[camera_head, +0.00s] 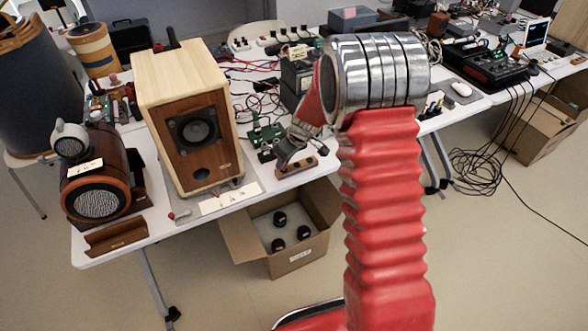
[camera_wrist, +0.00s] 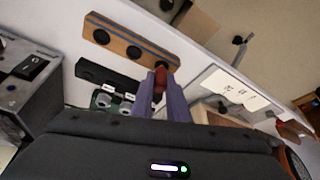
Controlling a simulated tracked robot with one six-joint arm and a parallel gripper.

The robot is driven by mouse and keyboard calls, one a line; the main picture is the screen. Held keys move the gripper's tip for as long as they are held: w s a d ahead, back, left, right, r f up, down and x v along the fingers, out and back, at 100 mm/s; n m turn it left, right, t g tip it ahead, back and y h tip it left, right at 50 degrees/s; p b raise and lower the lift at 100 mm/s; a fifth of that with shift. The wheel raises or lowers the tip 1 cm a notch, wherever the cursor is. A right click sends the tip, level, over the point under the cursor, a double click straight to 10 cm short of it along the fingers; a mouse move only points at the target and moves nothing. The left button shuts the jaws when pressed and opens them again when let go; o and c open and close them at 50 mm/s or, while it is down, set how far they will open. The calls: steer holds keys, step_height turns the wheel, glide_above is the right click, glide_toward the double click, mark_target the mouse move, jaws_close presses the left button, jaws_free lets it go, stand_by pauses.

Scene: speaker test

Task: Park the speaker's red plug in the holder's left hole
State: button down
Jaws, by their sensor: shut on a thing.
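My gripper (camera_head: 284,163) is above the table in the head view, close to the left end of the wooden holder (camera_head: 306,166). In the wrist view the two purple-grey fingers (camera_wrist: 165,97) are shut on the red plug (camera_wrist: 160,80). The holder also shows in the wrist view (camera_wrist: 117,43), a wooden strip with dark holes, two of them clear to see. The plug overlaps the holder's right end there, hiding that part. I cannot tell whether the plug's tip is in a hole or above it. The wooden speaker (camera_head: 190,125) stands to the left in the head view.
A white card (camera_head: 222,198) lies in front of the speaker. A green circuit board (camera_head: 262,135) and cables lie behind the holder. A black strip (camera_wrist: 92,72) lies beside the holder in the wrist view. An open cardboard box (camera_head: 296,262) is under the table's front edge.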

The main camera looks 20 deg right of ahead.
steer(key=shift+f, duration=0.3)
steer(key=c, duration=1.6)
jaws_free()
steer(key=shift+c, duration=0.2)
steer(key=shift+r, duration=0.1)
steer(key=shift+r, duration=3.65)
steer(key=shift+m, duration=0.3)
